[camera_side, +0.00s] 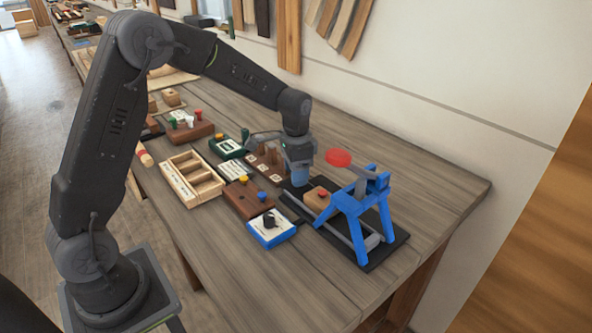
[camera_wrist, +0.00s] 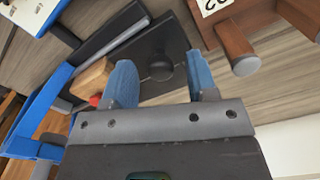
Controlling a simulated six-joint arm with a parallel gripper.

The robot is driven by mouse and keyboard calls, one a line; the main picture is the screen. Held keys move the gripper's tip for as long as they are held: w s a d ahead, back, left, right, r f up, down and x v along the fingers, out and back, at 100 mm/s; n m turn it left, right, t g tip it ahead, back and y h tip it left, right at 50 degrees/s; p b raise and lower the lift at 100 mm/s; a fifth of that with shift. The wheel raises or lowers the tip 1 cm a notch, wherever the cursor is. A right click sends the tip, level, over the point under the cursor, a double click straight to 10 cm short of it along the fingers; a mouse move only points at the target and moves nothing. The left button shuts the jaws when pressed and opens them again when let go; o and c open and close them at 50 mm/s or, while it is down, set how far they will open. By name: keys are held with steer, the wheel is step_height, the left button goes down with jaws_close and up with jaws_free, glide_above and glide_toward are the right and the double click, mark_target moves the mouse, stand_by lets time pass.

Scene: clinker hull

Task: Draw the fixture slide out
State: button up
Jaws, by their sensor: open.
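The fixture is a dark base (camera_side: 388,247) with a grey rail and a blue frame (camera_side: 347,205) at its right end; the blue frame also shows in the wrist view (camera_wrist: 38,112). The slide seems to be the dark plate (camera_wrist: 145,88) with a round black knob (camera_wrist: 160,66). A wooden block (camera_side: 316,201) with a red top piece sits beside the plate, towards the frame. My gripper (camera_side: 298,181) is over the plate's left end. In the wrist view its blue fingers are open, with the knob appearing between them; contact cannot be told.
A blue-edged white box (camera_side: 270,229), a brown block (camera_side: 248,199) and a wooden tray (camera_side: 190,178) lie to the left. The table's right end is clear.

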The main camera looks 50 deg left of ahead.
steer(key=shift+r, duration=0.1)
step_height(320, 180, up, 14)
stand_by(0.5)
steer(key=s+d+r+n+t, duration=0.1)
steer(key=s+d+r, duration=0.1)
steer(key=s, duration=0.4)
steer(key=s+d+r+n+t, duration=0.1)
steer(key=s+d+r+t, duration=0.15)
steer(key=s, duration=0.25)
steer(key=s+d+f+n+t, duration=0.1)
steer(key=s, duration=0.6)
steer(key=s+d+f+n+t, duration=0.1)
steer(key=s+f, duration=0.1)
steer(key=s, duration=0.4)
steer(key=shift+s+d+f+n, duration=0.25)
steer(key=shift+s+d+n, duration=0.05)
steer(key=shift+s, duration=0.05)
stand_by(1.0)
